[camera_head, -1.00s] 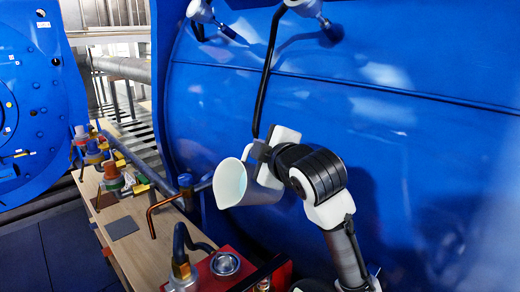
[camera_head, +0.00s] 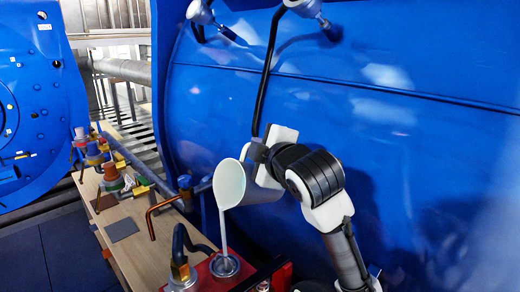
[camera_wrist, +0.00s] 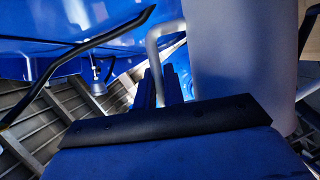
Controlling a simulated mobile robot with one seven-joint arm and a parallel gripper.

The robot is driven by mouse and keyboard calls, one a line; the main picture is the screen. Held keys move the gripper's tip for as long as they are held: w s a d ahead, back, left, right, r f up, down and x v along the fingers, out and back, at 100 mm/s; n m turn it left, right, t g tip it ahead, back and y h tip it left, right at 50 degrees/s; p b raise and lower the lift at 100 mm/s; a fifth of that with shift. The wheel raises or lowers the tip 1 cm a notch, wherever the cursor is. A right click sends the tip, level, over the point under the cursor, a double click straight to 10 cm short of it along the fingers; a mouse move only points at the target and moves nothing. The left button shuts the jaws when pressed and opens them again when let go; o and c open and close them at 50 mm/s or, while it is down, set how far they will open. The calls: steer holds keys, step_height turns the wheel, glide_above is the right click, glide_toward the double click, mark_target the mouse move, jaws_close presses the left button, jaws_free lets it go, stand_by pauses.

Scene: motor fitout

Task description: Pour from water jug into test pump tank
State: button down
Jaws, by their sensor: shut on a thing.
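The water jug (camera_head: 232,185) is pale and translucent, tilted with its mouth toward the left and down in the head view. A thin pale stream (camera_head: 223,232) runs from its lip down to the round opening (camera_head: 224,265) on the red test pump tank (camera_head: 205,273). My gripper (camera_head: 262,158) is shut on the jug at its right side; the fingertips are mostly hidden. In the wrist view the jug's grey body (camera_wrist: 240,60) and its handle (camera_wrist: 160,40) show close beyond my gripper (camera_wrist: 168,88).
A wooden bench (camera_head: 150,245) with several valve fittings (camera_head: 112,178) runs along the left. A bent copper pipe (camera_head: 152,215) and a brass fitting with a dark hose (camera_head: 180,265) stand near the tank. A large blue housing (camera_head: 400,130) fills the right and back.

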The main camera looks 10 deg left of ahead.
steer(key=shift+s+a+r, duration=0.2)
steer(key=shift+s+a, duration=0.05)
steer(key=shift+a, duration=0.1)
stand_by(0.3)
steer(key=shift+s+a+r+n, duration=0.1)
steer(key=shift+r+n, duration=0.05)
steer(key=shift+n, duration=0.15)
stand_by(0.4)
